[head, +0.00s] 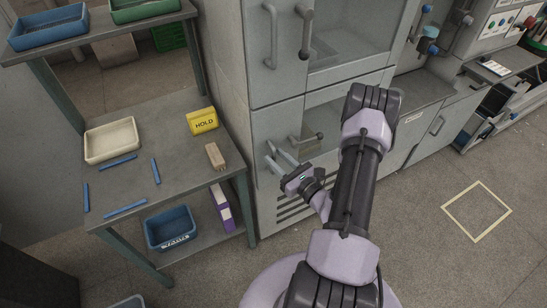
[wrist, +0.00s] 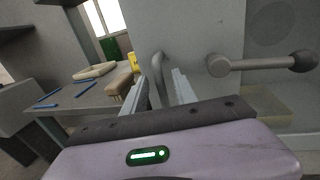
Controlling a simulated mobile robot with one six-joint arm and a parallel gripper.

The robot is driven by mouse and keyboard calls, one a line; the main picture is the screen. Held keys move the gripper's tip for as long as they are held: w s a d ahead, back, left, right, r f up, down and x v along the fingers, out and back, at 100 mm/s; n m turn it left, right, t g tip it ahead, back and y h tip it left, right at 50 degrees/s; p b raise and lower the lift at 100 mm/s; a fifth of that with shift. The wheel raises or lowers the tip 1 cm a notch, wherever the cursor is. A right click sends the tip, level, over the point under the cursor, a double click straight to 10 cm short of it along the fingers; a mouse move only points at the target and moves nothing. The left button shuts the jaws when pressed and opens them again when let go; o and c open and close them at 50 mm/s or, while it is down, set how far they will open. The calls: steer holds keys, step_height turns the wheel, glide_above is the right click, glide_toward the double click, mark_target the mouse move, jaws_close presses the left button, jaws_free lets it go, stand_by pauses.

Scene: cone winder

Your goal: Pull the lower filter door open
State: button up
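The lower filter door (head: 277,122) looks like the grey lower panel on the tall grey cabinet; it appears shut. Its upright bar handle (wrist: 158,72) shows in the wrist view, just beyond and between my fingertips. My gripper (head: 279,157) is at the front of this panel in the head view. In the wrist view my gripper (wrist: 161,90) is open, with one finger on each side of the handle's line. I cannot tell whether either finger touches it. A grey lever with a round dark knob (wrist: 265,63) sticks out to the right of the handle.
The floor right of my arm is clear around a yellow square outline (head: 477,211).

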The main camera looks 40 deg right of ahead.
steer(key=shift+w, duration=0.9)
jaws_close()
stand_by(0.8)
